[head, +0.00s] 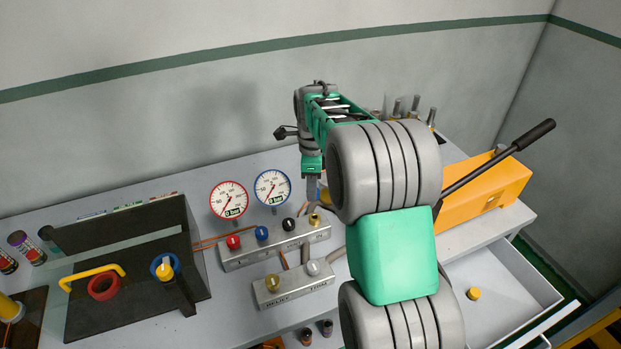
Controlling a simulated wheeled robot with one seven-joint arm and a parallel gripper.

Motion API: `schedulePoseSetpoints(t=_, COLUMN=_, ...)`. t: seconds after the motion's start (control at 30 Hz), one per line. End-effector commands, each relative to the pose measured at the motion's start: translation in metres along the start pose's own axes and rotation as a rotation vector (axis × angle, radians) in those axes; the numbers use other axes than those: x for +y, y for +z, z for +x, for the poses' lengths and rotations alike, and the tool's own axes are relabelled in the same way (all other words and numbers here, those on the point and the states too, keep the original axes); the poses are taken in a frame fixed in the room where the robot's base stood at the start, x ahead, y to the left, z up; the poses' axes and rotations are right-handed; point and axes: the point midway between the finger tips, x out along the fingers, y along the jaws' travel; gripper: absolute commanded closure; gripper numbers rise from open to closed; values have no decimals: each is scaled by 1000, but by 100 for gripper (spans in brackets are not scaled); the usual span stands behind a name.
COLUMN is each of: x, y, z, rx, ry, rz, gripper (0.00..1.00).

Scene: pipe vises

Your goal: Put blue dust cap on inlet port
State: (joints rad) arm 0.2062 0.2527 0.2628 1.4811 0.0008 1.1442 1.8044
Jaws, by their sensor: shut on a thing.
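My gripper (313,190) points down above the right end of the grey valve manifold (275,249). It is shut on a small blue thing, which I take to be the blue dust cap; the fingers hide most of it. A brass port (314,219) sticks up at the manifold's right end, just below the fingertips, near lettering too small to read surely. I see a gap between fingertips and port, but cannot tell their exact alignment. Red (233,241), blue (262,232) and black (289,224) knobs stand along the manifold.
Red-rimmed (229,200) and blue-rimmed (272,188) gauges stand behind the manifold. A lower block (293,287) with two knobs sits in front. A dark vise stand (130,255) is at left. An orange pump (490,195) with a long handle and an open drawer (505,285) are at right.

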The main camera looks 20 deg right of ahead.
Motion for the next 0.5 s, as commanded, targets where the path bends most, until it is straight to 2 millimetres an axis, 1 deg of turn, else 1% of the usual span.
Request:
schedulePoseSetpoints(t=0.17, x=-2, y=-9, z=0, rx=0, ry=-1, rz=17, gripper=100)
schedulePoseSetpoints(t=0.3, x=-3, y=-9, z=-1, rx=-1, ry=1, rz=18, gripper=100)
schedulePoseSetpoints(t=0.5, x=-2, y=-7, z=16, rx=0, ry=2, rz=16, gripper=100)
